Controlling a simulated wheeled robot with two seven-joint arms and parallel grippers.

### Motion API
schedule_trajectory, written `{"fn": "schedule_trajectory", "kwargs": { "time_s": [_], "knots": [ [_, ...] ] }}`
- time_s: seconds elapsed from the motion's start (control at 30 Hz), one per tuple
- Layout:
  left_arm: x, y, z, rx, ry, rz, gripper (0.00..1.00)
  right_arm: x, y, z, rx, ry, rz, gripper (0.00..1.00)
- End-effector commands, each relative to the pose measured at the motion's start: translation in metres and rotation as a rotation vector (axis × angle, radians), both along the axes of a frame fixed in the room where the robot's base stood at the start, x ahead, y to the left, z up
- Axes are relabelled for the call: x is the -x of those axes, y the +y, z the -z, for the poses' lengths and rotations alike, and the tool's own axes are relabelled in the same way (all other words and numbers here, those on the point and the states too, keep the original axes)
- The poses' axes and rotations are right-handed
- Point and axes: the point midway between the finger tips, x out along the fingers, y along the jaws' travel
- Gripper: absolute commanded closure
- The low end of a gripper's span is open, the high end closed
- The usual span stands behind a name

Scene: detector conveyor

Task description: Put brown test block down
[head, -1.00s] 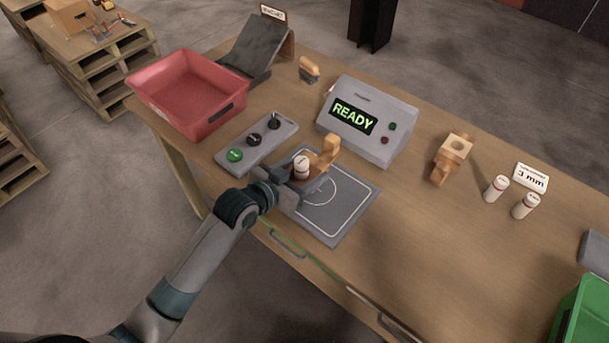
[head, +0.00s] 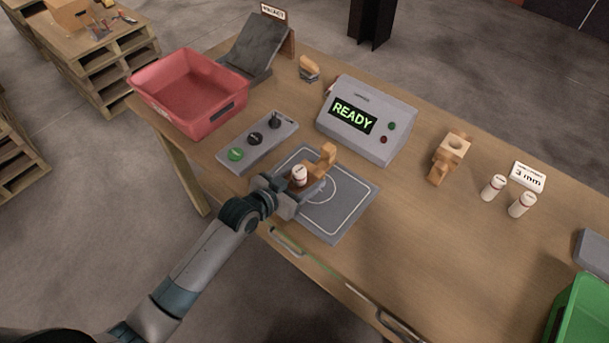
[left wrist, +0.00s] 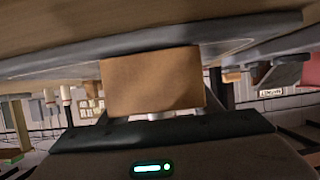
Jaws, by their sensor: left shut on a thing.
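The brown test block (head: 325,158) is a wooden piece with a raised end, and a white bottle-like cylinder with a red band (head: 299,175) stands in it. My left gripper (head: 288,192) is shut on the block's near end, over the left part of the grey pad (head: 337,219) with a white outline. In the left wrist view the block's brown face (left wrist: 153,82) fills the middle, close to the pad's surface (left wrist: 40,65). I cannot tell for sure whether the block touches the pad. My right gripper is not in view.
A button panel (head: 272,151) and a grey READY box (head: 346,143) stand behind the pad. A red tray (head: 168,66) is at the back left. Another wooden block (head: 436,172) and two white cylinders (head: 522,204) stand right. A green bin (head: 592,310) is at the lower right.

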Motion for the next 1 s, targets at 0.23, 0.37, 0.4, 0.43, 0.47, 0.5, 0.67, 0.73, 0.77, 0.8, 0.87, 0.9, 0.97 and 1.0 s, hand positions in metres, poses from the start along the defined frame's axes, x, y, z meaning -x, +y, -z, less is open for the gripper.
{"fn": "schedule_trajectory", "kwargs": {
  "time_s": [0.23,0.37,0.4,0.43,0.47,0.5,0.67,0.73,0.77,0.8,0.87,0.9,0.97,1.0],
  "knots": [
    [-0.0005,-0.0002,-0.0002,0.002,-0.002,0.000,0.75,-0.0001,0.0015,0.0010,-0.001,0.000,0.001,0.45],
    [-0.0001,-0.0001,0.0023,0.001,-0.001,0.000,0.33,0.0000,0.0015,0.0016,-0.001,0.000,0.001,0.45],
    [-0.0001,0.0000,0.0022,0.001,-0.001,0.000,0.24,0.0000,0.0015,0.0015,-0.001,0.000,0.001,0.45],
    [-0.0001,0.0001,0.0023,0.000,0.000,0.000,0.24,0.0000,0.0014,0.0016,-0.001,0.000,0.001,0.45],
    [-0.0001,0.0001,0.0023,0.000,0.000,0.000,0.24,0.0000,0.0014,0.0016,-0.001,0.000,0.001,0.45],
    [-0.0001,0.0001,0.0023,0.000,0.000,0.000,0.24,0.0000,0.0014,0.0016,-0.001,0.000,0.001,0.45],
    [-0.0001,0.0000,0.0022,0.000,0.000,0.000,0.24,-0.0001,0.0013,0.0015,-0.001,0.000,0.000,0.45],
    [-0.0001,0.0000,0.0013,0.000,0.000,0.000,0.24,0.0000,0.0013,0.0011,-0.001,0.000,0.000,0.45],
    [-0.0001,0.0001,0.0007,0.000,0.000,0.000,0.24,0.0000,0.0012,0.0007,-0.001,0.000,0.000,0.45],
    [-0.0001,0.0000,-0.0007,0.000,0.000,0.000,0.24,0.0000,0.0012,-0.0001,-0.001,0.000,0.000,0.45],
    [0.0016,0.0015,-0.0002,-0.001,0.001,0.000,0.24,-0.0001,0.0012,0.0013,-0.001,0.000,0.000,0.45],
    [0.0033,0.0028,-0.0006,-0.001,0.001,0.000,0.24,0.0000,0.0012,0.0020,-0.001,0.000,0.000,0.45],
    [0.0067,0.0054,-0.0020,0.000,0.000,-0.001,0.24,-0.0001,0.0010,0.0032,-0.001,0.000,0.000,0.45],
    [0.0094,0.0076,-0.0030,0.000,0.000,-0.001,0.24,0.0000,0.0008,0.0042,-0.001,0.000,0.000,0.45]
  ]
}}
